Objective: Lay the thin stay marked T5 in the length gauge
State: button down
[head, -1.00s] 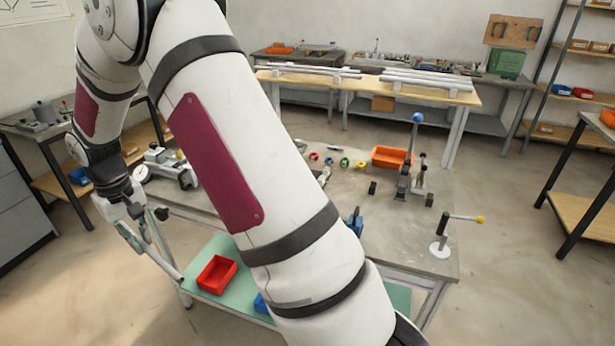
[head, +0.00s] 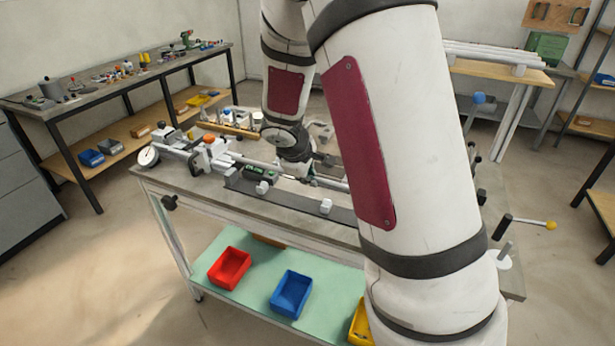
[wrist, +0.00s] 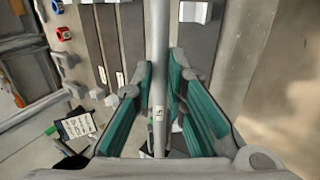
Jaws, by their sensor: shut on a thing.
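My gripper (head: 304,179) is over the front part of the worktable. It is shut on a thin grey stay (wrist: 158,40), which runs lengthwise between the teal-padded fingers (wrist: 158,92) in the wrist view. A small pale label on the stay lies between the fingers; its mark is too small to read surely. In the head view the stay lies roughly along a long dark rail (head: 285,197) with a small display and white blocks, which looks like the length gauge. I cannot tell whether the stay touches it. My arm hides the rail's right end.
A dial device (head: 148,157) with an orange knob stands at the table's left end. A red bin (head: 229,268) and a blue bin (head: 291,294) sit on the shelf below.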

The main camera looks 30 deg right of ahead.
jog(key=shift+w+a+f+b, duration=0.15)
jog(key=shift+f+b, duration=1.55)
jog(key=shift+f, duration=0.1)
jog(key=shift+f+b, duration=1.4)
jog(key=shift+b, duration=0.3)
jog(key=c, duration=1.5)
grip_release()
jog(key=shift+c, duration=0.2)
jog(key=v, duration=1.2)
